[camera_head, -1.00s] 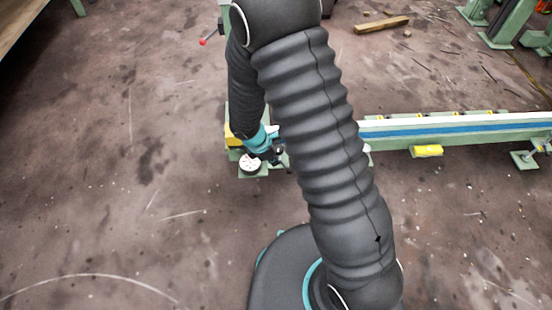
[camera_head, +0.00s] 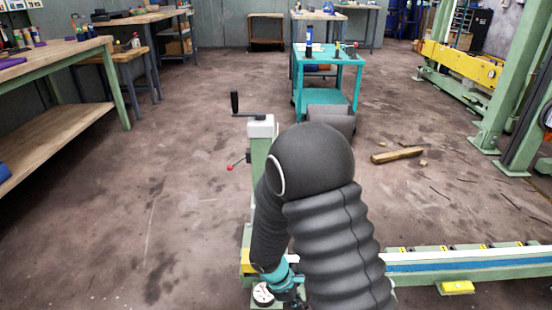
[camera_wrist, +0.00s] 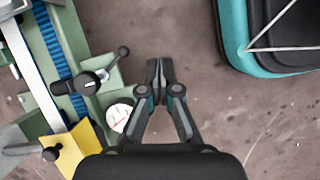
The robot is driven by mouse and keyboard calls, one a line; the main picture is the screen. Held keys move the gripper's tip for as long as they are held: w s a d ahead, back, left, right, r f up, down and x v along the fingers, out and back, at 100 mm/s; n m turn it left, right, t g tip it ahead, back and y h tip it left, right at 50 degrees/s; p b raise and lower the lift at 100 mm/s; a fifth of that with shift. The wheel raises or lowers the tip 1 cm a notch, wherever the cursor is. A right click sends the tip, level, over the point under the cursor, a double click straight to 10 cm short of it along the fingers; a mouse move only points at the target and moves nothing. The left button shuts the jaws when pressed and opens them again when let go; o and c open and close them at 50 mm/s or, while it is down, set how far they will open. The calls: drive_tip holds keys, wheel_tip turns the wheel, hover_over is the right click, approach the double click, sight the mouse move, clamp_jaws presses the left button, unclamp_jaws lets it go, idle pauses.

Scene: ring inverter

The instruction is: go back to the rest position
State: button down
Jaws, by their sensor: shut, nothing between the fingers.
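My gripper (camera_wrist: 158,72) is shut and empty in the wrist view, with its dark fingertips together. It hangs above bare floor, to the right of the green machine with the blue toothed strip (camera_wrist: 54,48). A round white dial (camera_wrist: 118,116) and a black-knobbed lever (camera_wrist: 122,52) on the machine lie just left of the fingers. In the head view my bent arm blocks part of the machine, and my fingers cannot be made out there. The dial (camera_head: 263,294) shows beside my teal wrist.
A green post with a black crank (camera_head: 235,103) stands just beyond my arm. The machine's long rail (camera_head: 460,262) runs right. A wooden beam (camera_head: 397,155) lies on the floor. A teal cart (camera_head: 326,85) stands behind, and a workbench (camera_head: 60,55) at left. Floor at left is clear.

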drive_tip(key=s+d+r+m+t+y, duration=0.1)
drive_tip(key=s+d+r+m+t, duration=0.1)
drive_tip(key=r, duration=0.9)
drive_tip(key=s+d+r+m+t+y, duration=0.2)
drive_tip(key=s+d+r+m, duration=0.2)
drive_tip(key=r, duration=0.8)
drive_tip(key=s+d+r+m+t+y, duration=0.1)
drive_tip(key=s+d+r+m+t, duration=0.1)
drive_tip(key=s+r+m, duration=0.5)
wheel_tip(320, 180, up, 5)
drive_tip(key=d+m+p, duration=0.1)
drive_tip(key=m, duration=0.1)
drive_tip(key=shift+d+r+m+y, duration=0.2)
drive_tip(key=shift+d+m+y, duration=0.05)
drive_tip(key=shift+m+y, duration=0.05)
